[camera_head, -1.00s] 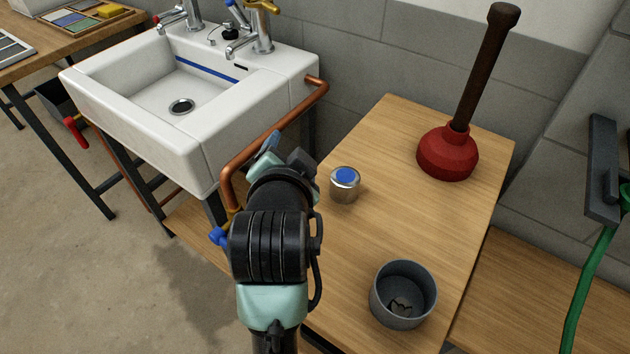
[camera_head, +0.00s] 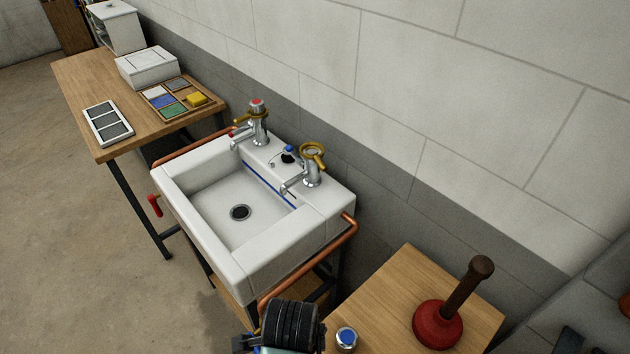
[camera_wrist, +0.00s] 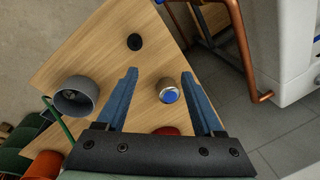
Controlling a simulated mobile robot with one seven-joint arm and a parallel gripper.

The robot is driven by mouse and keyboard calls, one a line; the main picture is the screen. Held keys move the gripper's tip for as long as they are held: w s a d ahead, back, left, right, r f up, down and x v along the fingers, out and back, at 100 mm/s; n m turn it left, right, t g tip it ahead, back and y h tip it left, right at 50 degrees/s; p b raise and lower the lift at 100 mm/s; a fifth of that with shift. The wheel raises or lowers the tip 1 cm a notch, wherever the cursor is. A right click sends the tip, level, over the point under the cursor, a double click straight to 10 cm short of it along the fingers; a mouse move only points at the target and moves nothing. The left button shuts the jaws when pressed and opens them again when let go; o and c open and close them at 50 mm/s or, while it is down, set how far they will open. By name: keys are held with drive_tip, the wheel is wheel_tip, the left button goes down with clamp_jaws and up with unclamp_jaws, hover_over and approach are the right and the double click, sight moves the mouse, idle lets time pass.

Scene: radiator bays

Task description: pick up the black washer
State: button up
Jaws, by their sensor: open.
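The black washer (camera_wrist: 134,41) appears as a small dark disc lying flat on the wooden table (camera_wrist: 95,60) in the wrist view, near the table edge. I do not see it in the head view. My gripper (camera_wrist: 159,74) has two blue fingers spread wide, with nothing held between them. In the wrist picture the washer lies beyond the fingertips, slightly left of the middle. How high the fingers are above the table is hard to tell. In the head view only part of my arm shows at the bottom edge.
A metal cylinder with a blue top (camera_wrist: 168,92) shows between the fingers. A grey cup (camera_wrist: 66,103) stands left of them. The red plunger (camera_head: 438,327) stands on the same table. The sink (camera_head: 235,265) and its copper pipe (camera_wrist: 243,55) flank the table.

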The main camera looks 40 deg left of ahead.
drive_tip(key=shift+m+g+h, duration=0.5)
drive_tip(key=shift+g, duration=0.3)
drive_tip(key=f+p, duration=0.1)
drive_tip(key=s+d+f+p, duration=0.1)
drive_tip(key=f, duration=0.1)
drive_tip(key=s+f+p, duration=0.1)
drive_tip(key=f, duration=0.1)
drive_tip(key=shift+s+d+f+p, duration=0.15)
drive_tip(key=shift+s+d+p, duration=0.05)
drive_tip(key=shift+d+p, duration=0.1)
drive_tip(key=shift+s+a+f+p, duration=0.1)
drive_tip(key=shift+a+f+p, duration=0.05)
drive_tip(key=shift+f, duration=1.15)
drive_tip(key=shift+s+a+f+p, duration=0.1)
drive_tip(key=shift+f+p, duration=0.05)
drive_tip(key=shift+f, duration=1.15)
clamp_jaws()
